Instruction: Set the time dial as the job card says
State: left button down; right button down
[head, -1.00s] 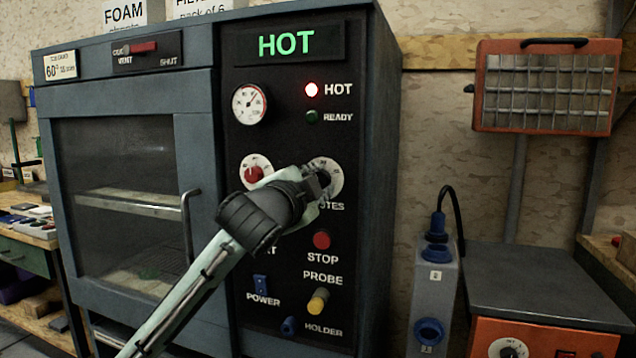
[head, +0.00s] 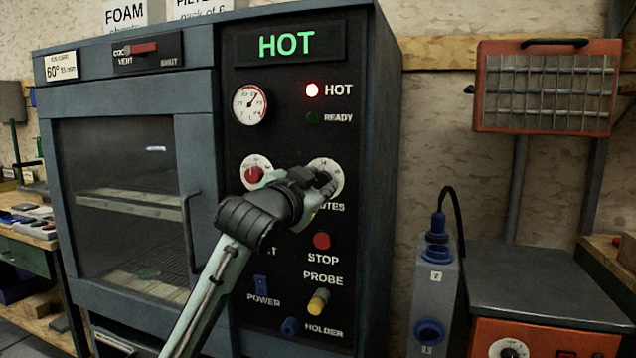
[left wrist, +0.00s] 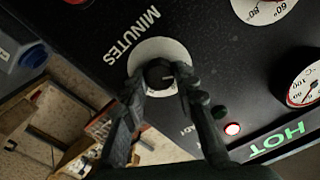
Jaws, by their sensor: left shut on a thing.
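The time dial (head: 325,163), marked MINUTES, is a white disc with a dark knob on the oven's black panel. In the left wrist view the disc (left wrist: 163,46) shows around the knob (left wrist: 158,72). My left gripper (head: 320,180) is at the dial, partly covering it in the head view. In the left wrist view its two fingers (left wrist: 160,79) are shut on the knob, one on each side. The job card (head: 61,66) is at the oven's upper left; it reads 60° with a small minutes figure that is hard to read. My right gripper is not in view.
The temperature dial (head: 255,172) with a red knob is just left of my gripper. Below are the red STOP button (head: 321,240), the blue POWER switch (head: 261,284) and the yellow probe plug (head: 318,301). The sign reads HOT (head: 286,45) and the red lamp (head: 312,90) is lit.

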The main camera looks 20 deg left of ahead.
pick_arm(q)
jog(key=c, duration=1.2)
grip_release()
jog(key=s, duration=1.2)
jog(key=shift+a, duration=0.2)
